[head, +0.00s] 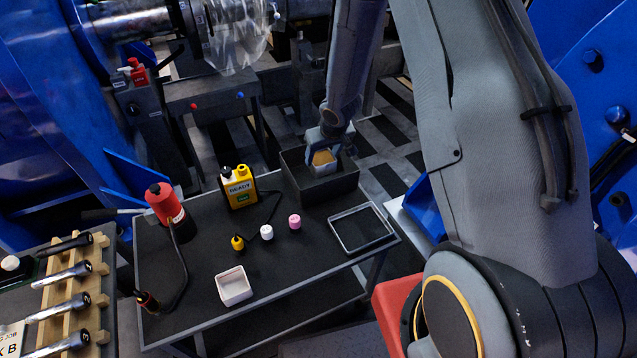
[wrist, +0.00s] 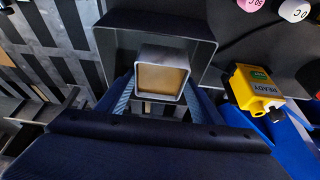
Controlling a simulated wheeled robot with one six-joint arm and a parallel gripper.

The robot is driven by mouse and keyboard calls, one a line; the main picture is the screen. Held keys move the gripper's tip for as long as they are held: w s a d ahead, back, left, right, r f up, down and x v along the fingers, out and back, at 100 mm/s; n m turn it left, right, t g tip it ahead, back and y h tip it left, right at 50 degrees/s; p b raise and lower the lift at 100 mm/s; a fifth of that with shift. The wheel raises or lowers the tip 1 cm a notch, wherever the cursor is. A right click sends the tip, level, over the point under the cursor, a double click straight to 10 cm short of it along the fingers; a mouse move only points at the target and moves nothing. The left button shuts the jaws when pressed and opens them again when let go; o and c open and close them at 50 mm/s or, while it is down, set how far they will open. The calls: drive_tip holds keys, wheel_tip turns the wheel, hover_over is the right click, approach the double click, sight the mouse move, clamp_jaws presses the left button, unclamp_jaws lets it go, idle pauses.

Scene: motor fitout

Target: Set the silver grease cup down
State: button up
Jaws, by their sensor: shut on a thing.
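The silver grease cup (wrist: 162,76) is a square cup with tan grease inside. My gripper (wrist: 160,95) is shut on it, one finger on each side. In the head view my gripper (head: 323,150) holds the cup (head: 322,161) upright at the dark open-topped box (head: 335,190) at the back of the black table. In the wrist view the box (wrist: 118,42) surrounds the far side of the cup. The cup's base is hidden, so I cannot tell whether it touches the box floor.
A yellow READY device (head: 239,188) stands left of the box. Small yellow (head: 237,243), white (head: 266,232) and pink (head: 295,222) pieces, a white dish (head: 233,286), a red-capped cylinder (head: 166,207) and a silver-rimmed tray (head: 361,229) share the table (head: 205,262). Bare table lies between them.

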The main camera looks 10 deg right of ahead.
sight(324, 163)
drive_tip(key=shift+w+d+f+b, duration=0.25)
drive_tip(key=shift+w+f, duration=0.1)
drive_tip(key=shift+w, duration=0.3)
drive_tip(key=shift+w+d+f+b, duration=0.15)
drive_tip(key=shift+w+d+f, duration=0.15)
drive_tip(key=shift+w, duration=0.3)
wheel_tip(324, 163, down, 5)
drive_tip(key=b, duration=0.5)
drive_tip(key=shift+w+f, duration=0.1)
drive_tip(key=shift+f+b, duration=1.3)
drive_tip(key=shift+f, duration=1.05)
drive_tip(key=shift+f, duration=0.1)
drive_tip(key=o, duration=1)
drive_tip(key=shift+f, duration=0.1)
drive_tip(key=shift+o, duration=0.2)
